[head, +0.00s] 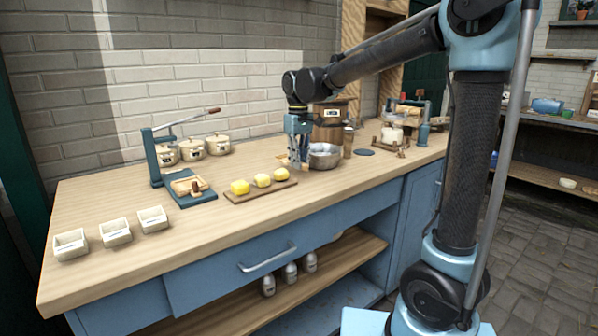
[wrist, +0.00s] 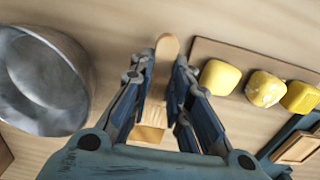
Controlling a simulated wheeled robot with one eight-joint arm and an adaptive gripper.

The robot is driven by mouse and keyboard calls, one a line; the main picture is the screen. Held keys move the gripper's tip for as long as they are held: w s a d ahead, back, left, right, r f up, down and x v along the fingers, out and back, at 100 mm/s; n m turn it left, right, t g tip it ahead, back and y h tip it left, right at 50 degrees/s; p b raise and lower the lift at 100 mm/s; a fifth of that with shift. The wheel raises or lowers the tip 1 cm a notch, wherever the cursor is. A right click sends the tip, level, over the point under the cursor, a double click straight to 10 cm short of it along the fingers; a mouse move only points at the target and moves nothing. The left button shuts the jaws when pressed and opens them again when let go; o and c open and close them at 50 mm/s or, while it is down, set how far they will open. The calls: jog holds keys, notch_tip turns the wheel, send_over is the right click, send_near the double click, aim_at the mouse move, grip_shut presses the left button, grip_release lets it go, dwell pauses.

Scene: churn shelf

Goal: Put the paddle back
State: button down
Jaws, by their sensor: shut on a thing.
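My gripper (head: 299,158) is above the worktop, between the yellow lumps and the metal bowl. In the wrist view, its fingers (wrist: 161,78) are closed on a wooden paddle (wrist: 167,48). The paddle's rounded end points away from my palm, and a squarer wooden part shows between the fingers nearer the palm. Much of the paddle is hidden by the fingers. In the head view it is too small to make out clearly. The metal bowl (head: 325,155) stands right of my gripper; in the wrist view the bowl (wrist: 42,85) is at the left.
Yellow lumps (head: 263,180) sit on a wooden board (head: 238,198). A blue lever press (head: 155,158) stands left, with lidded pots (head: 192,150) behind. White boxes (head: 115,232) line the left front. A wooden churn (head: 330,128) stands behind the bowl. The front right worktop is clear.

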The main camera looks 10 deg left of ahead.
jog(key=shift+f, duration=1.9)
jog(key=c, duration=1.8)
grip_release()
jog(key=shift+r, duration=0.1)
